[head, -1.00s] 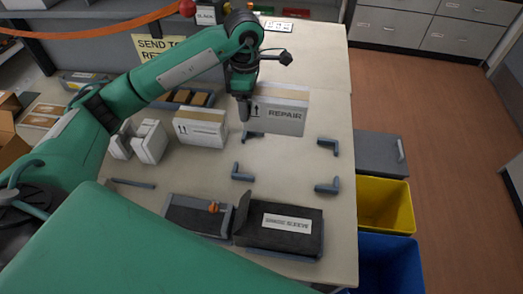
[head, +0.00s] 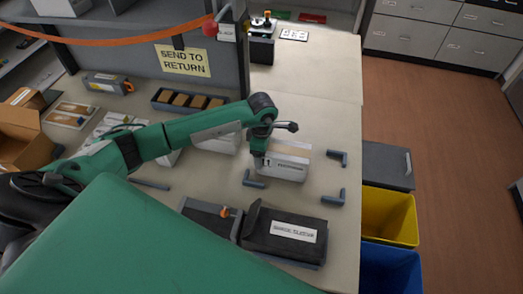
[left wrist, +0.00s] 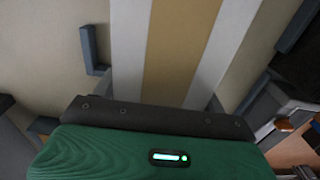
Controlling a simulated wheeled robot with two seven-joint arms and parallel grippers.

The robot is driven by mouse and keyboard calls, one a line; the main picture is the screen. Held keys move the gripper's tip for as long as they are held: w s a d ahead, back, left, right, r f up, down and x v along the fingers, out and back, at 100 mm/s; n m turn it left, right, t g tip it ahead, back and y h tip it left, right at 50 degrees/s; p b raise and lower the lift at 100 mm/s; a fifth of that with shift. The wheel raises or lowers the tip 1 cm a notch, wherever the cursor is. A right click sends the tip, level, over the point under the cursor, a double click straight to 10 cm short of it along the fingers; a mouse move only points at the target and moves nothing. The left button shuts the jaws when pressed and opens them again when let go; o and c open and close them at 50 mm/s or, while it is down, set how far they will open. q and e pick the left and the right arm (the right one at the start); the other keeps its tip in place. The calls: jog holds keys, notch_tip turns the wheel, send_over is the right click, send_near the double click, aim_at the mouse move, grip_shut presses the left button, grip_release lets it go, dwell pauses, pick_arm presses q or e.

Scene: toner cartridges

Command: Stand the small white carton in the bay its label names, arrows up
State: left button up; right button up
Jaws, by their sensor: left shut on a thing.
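My left gripper (head: 264,150) is shut on a white carton (head: 287,166) with a tan tape strip on top. The carton is upright, with an up arrow at the left of its near face. The lettering beside the arrow is too small to read now; it read REPAIR in the earlier head view. The carton is among grey corner brackets (head: 254,179) on the table; one corner is hidden. I cannot tell if its base touches the table. The left wrist view shows the carton's taped top (left wrist: 180,45) beyond my palm. My right gripper is not in view.
Another white carton (head: 217,144) stands behind my left arm. A black case (head: 284,237) lies in front. A tray of brown blocks (head: 190,101) and a SEND TO RETURN sign (head: 182,60) are behind. Yellow (head: 390,215) and blue (head: 390,268) bins stand off the right edge.

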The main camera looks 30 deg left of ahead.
pick_arm(q)
jog(key=shift+f, duration=0.35)
jog(key=o, duration=1.8)
jog(key=shift+r, duration=0.25)
notch_tip(320, 180, up, 11)
jog(key=b, duration=0.4)
jog(key=shift+f, duration=0.15)
jog(key=shift+r, duration=0.55)
